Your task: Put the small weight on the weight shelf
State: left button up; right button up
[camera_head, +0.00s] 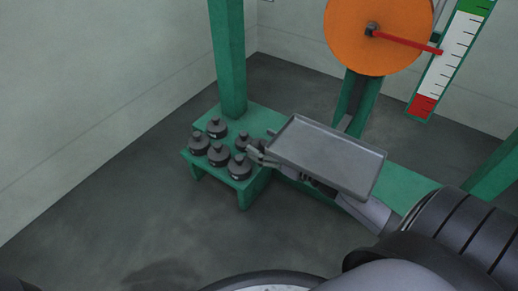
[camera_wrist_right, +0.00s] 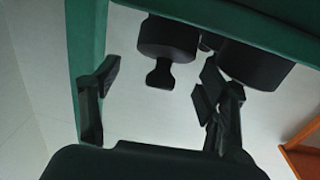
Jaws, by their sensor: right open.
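Several dark weights with knobs on top (camera_head: 218,156) stand on a low green shelf (camera_head: 258,118) in the head view. I cannot tell which one is the small weight. My right gripper (camera_head: 253,151) is at the shelf's right side, close to the nearest weights, partly hidden under a grey tray. In the right wrist view its fingers (camera_wrist_right: 155,86) are spread, with nothing held. A narrower weight (camera_wrist_right: 167,40) shows beyond the gap between them, and a wider weight (camera_wrist_right: 252,64) is beside the right-hand finger. My left gripper is out of view.
The flat grey tray (camera_head: 327,155) stands above my right forearm and hides part of it. A green post (camera_head: 228,60) rises behind the shelf. An orange disc (camera_head: 375,35) with a red pointer and a scale (camera_head: 447,65) stands at the back. Floor left of the shelf is clear.

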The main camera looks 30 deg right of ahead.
jog(key=shift+c, duration=0.2)
jog(key=c, duration=1.6)
grip_shut()
jog(key=shift+r, duration=0.1)
